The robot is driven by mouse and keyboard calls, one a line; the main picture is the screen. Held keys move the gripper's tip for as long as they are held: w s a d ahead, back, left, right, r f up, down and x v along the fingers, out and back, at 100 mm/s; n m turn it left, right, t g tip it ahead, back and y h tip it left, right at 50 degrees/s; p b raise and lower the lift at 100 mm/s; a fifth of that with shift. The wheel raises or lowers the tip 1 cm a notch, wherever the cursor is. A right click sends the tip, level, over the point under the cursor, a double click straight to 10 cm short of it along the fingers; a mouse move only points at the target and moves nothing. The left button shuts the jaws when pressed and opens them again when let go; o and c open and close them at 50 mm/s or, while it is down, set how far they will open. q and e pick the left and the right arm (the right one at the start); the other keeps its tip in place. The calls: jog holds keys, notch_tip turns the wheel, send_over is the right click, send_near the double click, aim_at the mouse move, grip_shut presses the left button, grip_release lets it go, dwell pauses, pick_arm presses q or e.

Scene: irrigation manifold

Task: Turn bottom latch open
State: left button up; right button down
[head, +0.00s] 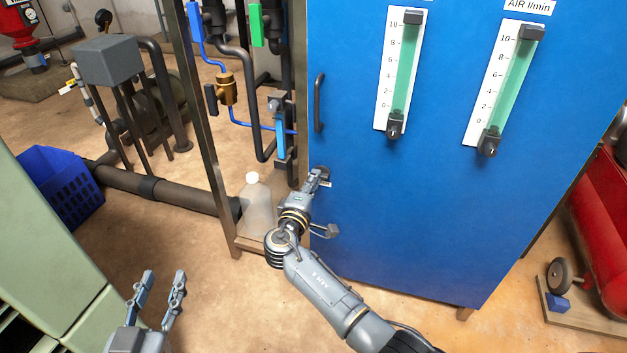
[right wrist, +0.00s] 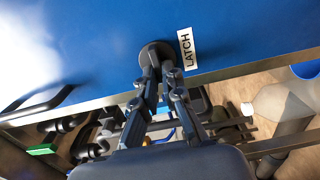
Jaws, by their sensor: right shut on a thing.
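The bottom latch is a dark round knob (right wrist: 153,52) on the blue cabinet door (right wrist: 85,35), beside a white label reading LATCH (right wrist: 187,49) in the right wrist view. In the head view the latch is mostly hidden behind my right gripper (head: 321,177), near the door's lower left edge. My right gripper's fingers (right wrist: 158,73) are closed together on the latch. My left gripper (head: 160,283) is in the lower left of the head view, its two fingers apart and empty, far from the door.
A black door handle (head: 319,102) is above the latch. A translucent bottle (head: 257,204) stands left of my right gripper, on the frame's base. Pipes and valves fill the frame behind it. A green cabinet (head: 50,250) and a blue crate (head: 62,185) are at left.

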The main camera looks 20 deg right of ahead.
jog(key=c, duration=1.5)
grip_release()
jog(key=shift+o, duration=0.2)
jog(key=v, duration=1.2)
